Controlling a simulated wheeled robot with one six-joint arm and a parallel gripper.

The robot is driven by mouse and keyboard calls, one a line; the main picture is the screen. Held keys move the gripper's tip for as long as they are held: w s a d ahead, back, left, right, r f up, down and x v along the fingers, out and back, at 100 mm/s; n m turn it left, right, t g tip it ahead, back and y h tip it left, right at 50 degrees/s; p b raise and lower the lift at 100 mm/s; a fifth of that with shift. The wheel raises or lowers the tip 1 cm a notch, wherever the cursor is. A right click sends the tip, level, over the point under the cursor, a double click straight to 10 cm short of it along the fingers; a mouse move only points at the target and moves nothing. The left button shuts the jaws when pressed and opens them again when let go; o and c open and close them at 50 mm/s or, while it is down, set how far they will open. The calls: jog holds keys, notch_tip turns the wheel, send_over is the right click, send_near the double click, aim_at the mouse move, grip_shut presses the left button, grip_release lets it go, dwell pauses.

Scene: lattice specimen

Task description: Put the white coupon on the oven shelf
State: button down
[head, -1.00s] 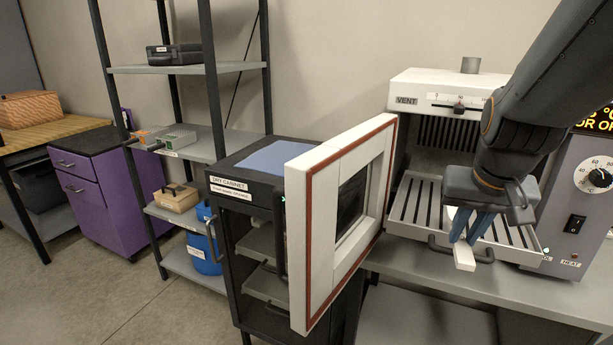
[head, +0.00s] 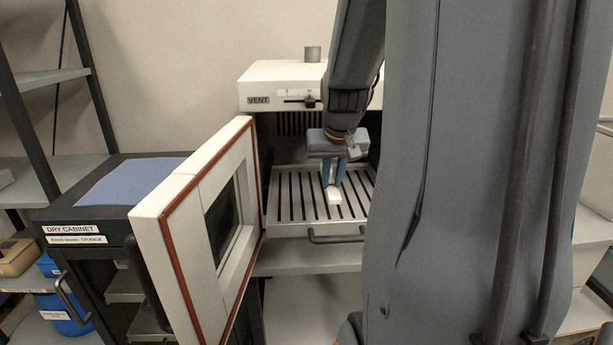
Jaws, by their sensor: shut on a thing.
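The white coupon (head: 333,195) is a small pale block. My gripper (head: 334,178) is shut on it, with its blue fingers pointing down. The coupon hangs over the slatted oven shelf (head: 285,216); I cannot tell whether it touches the slats. The shelf is pulled out of the oven's open front, with a dark handle (head: 336,237) along its near edge. The oven (head: 277,72) is white on top and carries a VENT label. My arm hides its right side and the right end of the shelf.
The oven door (head: 195,225) stands open to the left of the shelf, with a red-brown seal. The dry cabinet (head: 100,215) stands further left, with a blue mat (head: 133,180) on top. A grey bench (head: 305,258) runs below the oven.

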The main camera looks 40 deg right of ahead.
aim_at(331, 185)
jog(key=w+d, duration=0.1)
jog(key=w+p, duration=0.1)
jog(key=w, duration=0.1)
jog(key=w+d, duration=0.1)
jog(key=shift+w+d, duration=0.35)
jog(key=shift+f+p, duration=0.9)
jog(key=shift+f, duration=0.95)
jog(key=c, duration=1.7)
grip_release()
jog(key=shift+r, duration=0.2)
jog(key=b+v, duration=0.2)
jog(key=v, duration=0.9)
jog(key=shift+s+a+r, duration=0.1)
jog(key=shift+r, duration=0.3)
